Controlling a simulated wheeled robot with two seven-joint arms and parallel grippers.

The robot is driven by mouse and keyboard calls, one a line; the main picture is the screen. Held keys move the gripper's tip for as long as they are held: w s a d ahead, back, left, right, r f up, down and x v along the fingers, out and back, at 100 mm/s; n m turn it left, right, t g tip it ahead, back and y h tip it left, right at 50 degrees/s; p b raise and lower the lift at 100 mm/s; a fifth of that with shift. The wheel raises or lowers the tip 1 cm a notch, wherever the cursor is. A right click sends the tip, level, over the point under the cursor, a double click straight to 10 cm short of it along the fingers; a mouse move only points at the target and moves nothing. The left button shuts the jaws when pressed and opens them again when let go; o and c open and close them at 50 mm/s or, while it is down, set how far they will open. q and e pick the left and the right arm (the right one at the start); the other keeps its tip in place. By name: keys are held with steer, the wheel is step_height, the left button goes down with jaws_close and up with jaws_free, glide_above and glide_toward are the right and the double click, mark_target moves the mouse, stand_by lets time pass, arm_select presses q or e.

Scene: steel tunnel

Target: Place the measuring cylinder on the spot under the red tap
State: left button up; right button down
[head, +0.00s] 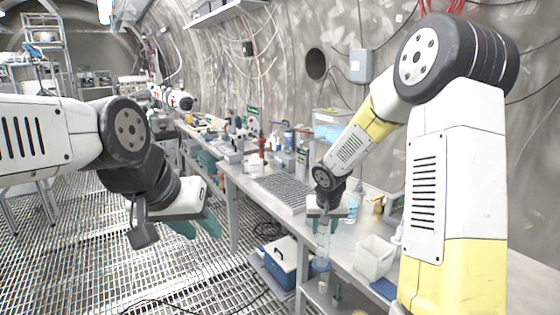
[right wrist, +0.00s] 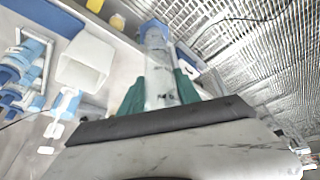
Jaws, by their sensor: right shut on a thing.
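The measuring cylinder (head: 322,250) is a clear, narrow tube with a blue foot. My right gripper (head: 323,227) is shut on it and holds it upright at the bench's front edge. In the right wrist view the cylinder (right wrist: 160,78) sits between the teal fingers, its blue foot pointing away from the camera. A small red upright thing (head: 262,146) stands at the back of the bench, left of my right arm. It may be the red tap; the spot under it cannot be made out. My left gripper (head: 197,226) is open and empty over the grating floor.
The steel bench (head: 240,178) runs along the tunnel wall. A grey perforated mat (head: 285,188) lies left of my right gripper. A white open bin (head: 374,258) and a blue-tinted bottle (head: 352,208) stand to its right. A blue-and-white cool box (head: 283,259) is below.

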steer(key=s+d+f, duration=0.2)
steer(key=s+f, duration=0.5)
steer(key=f, duration=0.1)
steer(key=shift+s+d+f, duration=0.15)
steer(key=shift+s+f, duration=0.25)
